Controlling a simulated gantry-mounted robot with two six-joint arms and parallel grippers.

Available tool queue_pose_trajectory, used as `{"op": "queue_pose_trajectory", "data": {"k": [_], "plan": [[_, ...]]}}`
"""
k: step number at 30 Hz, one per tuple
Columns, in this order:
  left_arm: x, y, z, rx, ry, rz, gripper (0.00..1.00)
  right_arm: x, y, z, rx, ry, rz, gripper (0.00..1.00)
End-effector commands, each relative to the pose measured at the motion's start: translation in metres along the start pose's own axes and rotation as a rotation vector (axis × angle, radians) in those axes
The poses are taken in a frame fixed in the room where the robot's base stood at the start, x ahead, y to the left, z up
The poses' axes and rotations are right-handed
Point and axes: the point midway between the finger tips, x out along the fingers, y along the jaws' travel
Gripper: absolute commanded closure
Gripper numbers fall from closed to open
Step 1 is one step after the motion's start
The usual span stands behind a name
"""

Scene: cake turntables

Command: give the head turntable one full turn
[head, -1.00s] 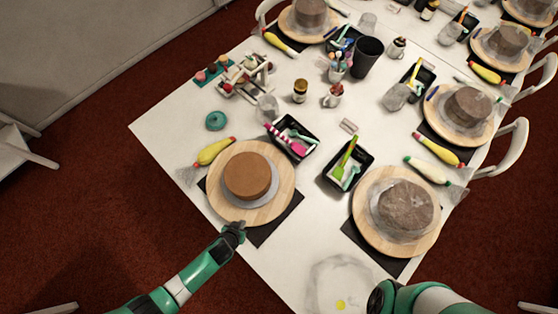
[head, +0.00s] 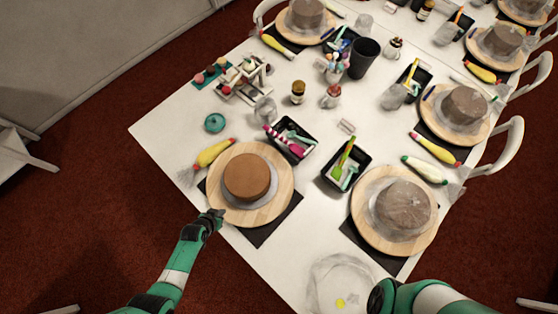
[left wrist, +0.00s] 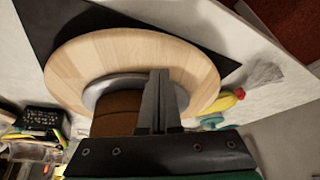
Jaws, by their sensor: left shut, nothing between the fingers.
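The head turntable is a round pale wooden board (head: 280,184) on a black mat (head: 272,232) at the near left of the table. A brown cake (head: 247,176) sits on a grey disc at its middle. My left gripper (head: 215,214) is shut and empty at the board's near-left rim. In the left wrist view, the shut fingers (left wrist: 158,85) overlap the wooden board (left wrist: 195,62) and hide part of the brown cake (left wrist: 115,125). I cannot tell whether they touch the rim. Only part of my right arm shows at the bottom right; its gripper is out of sight.
A second turntable (head: 365,236) with a wrapped cake stands to the right. A yellow piping bag (head: 213,153) lies just behind the head turntable. Black trays (head: 300,154) of tools stand at its back right. The table's left edge runs close by the gripper.

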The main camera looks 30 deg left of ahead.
Motion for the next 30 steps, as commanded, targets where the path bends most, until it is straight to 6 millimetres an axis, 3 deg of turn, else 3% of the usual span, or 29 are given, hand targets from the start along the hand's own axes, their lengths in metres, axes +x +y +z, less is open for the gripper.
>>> {"op": "queue_pose_trajectory", "data": {"k": [22,30], "plan": [[0.024,0.001,0.012,0.001,0.000,0.000,1.00,-0.019,0.000,0.018,0.000,0.000,0.000,0.50],[0.021,0.032,0.018,0.012,-0.002,0.005,1.00,-0.016,0.000,0.015,0.000,0.000,0.000,0.50]]}}
